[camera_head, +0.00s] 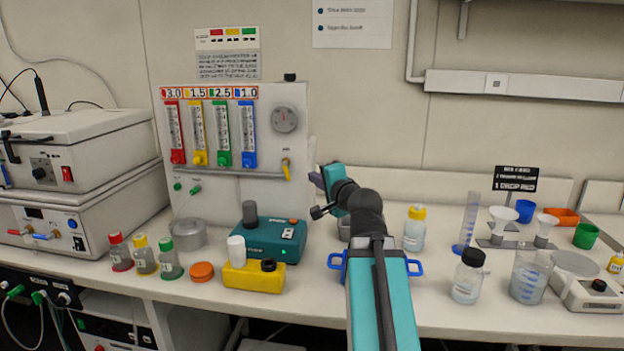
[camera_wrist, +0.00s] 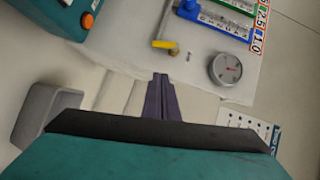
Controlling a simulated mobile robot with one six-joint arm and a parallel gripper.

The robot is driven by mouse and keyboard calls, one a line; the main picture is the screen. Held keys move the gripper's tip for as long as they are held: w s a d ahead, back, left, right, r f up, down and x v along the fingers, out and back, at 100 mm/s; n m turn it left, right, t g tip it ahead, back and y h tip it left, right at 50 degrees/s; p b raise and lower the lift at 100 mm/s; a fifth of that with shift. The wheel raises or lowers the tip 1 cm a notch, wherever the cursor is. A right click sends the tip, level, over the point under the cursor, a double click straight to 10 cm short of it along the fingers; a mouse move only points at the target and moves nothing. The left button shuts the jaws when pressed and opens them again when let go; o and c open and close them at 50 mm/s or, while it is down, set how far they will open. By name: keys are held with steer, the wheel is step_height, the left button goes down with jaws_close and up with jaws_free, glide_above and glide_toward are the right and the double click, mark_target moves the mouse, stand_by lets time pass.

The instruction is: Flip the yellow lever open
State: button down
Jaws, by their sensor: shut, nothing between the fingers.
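The small yellow lever (camera_head: 286,169) is on the lower right of the white gauge panel (camera_head: 286,100). In the head view it hangs roughly upright, below the round dial. The lever also shows in the wrist view (camera_wrist: 165,45), near the panel's edge. My gripper (camera_head: 316,179) is to the right of the panel, a little lower than the lever and apart from it. In the wrist view its purple fingers (camera_wrist: 161,80) are together and empty, with their tips pointing towards the lever's side of the panel.
A round dial (camera_head: 285,119) and several coloured flow tubes are on the panel. Below it on the bench stand a teal stirrer (camera_head: 268,241), a yellow block (camera_head: 254,276) and a grey dish (camera_head: 188,233). A yellow-capped bottle (camera_head: 414,229) stands right of my arm.

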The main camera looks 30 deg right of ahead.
steer(key=shift+s+a+r+b, duration=0.15)
steer(key=shift+s+b, duration=0.95)
steer(key=shift+b, duration=0.1)
steer(key=shift+s+a+r+b, duration=0.15)
steer(key=shift+s+b, duration=0.95)
steer(key=shift+b, duration=0.1)
steer(key=shift+s, duration=0.15)
